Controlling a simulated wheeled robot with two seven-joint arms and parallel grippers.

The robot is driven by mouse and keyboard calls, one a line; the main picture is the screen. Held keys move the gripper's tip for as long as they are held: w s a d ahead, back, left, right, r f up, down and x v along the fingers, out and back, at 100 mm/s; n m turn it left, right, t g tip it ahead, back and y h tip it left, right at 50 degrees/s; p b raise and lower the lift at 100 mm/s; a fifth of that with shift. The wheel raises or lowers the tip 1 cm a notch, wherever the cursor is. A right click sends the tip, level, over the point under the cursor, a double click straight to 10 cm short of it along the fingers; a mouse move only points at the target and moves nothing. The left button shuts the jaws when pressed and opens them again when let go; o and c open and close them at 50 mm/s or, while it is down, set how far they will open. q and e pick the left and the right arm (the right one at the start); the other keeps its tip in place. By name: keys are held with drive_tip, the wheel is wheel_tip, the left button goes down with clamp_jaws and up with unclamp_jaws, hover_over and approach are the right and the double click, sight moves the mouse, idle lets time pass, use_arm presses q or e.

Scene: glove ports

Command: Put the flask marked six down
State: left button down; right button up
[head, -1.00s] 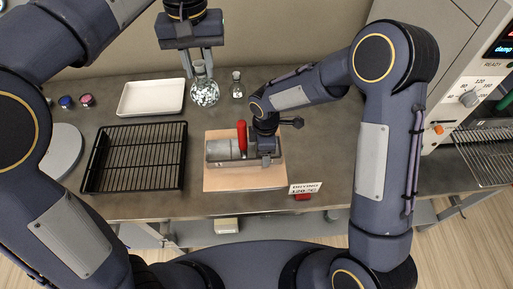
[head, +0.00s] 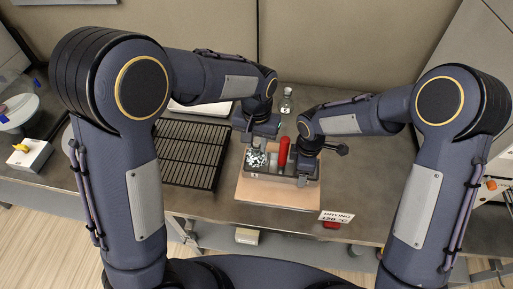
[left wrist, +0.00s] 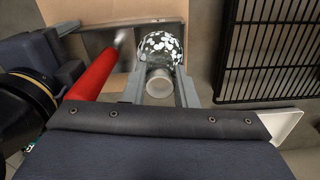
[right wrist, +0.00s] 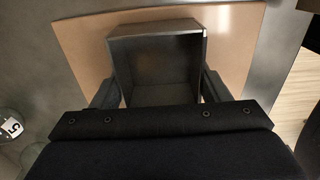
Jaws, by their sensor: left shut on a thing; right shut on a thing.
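A round glass flask with white pellets (head: 257,160) is in my left gripper (head: 258,147), over the left part of a grey metal box (head: 275,181). The left wrist view shows the flask (left wrist: 162,48), its open neck between the two fingers. Its mark is out of sight, and I cannot tell whether it touches the box floor. The box has an upright red handle (head: 283,152) and lies on a tan board (head: 290,198). My right gripper (head: 303,172) is shut at the right end of the box; the right wrist view shows the box (right wrist: 158,60) between its fingers.
A small labelled flask (head: 286,104) stands behind the box; its label reads like 5 in the right wrist view (right wrist: 11,127). A black wire rack (head: 190,155) lies to the left, a white tray (head: 195,107) behind it. A drying sign (head: 337,216) stands at the front edge.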

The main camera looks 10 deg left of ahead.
sight(257, 149)
use_arm(q)
drive_tip(key=shift+f, duration=1.45)
drive_tip(key=shift+f, duration=0.15)
drive_tip(key=c, duration=1.2)
unclamp_jaws()
drive_tip(key=shift+o, duration=0.2)
